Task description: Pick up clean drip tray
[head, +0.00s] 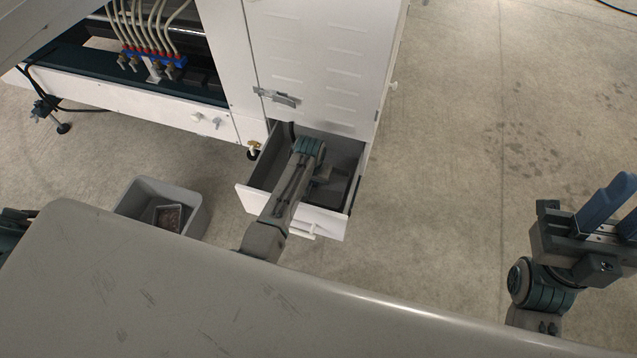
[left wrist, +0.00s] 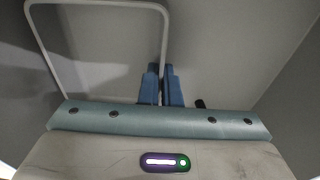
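My left arm reaches down into an open drawer (head: 342,222) of the white machine. In the left wrist view, the blue fingers of my left gripper (left wrist: 162,88) are close together, with the pale rim of a grey drip tray (left wrist: 98,3) running down between them. The tray has rounded corners and lies to the left of the fingers, inside the drawer. In the head view my left arm hides most of the gripper, and I cannot make out the tray there. My right gripper (head: 612,222) is at the far right, empty, its blue fingers apart.
A grey bin (head: 190,222) stands on the floor left of the drawer, with a small tray of brownish contents (head: 172,216) in it. The white machine cabinet (head: 320,60) rises behind the drawer. The concrete floor on the right is clear.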

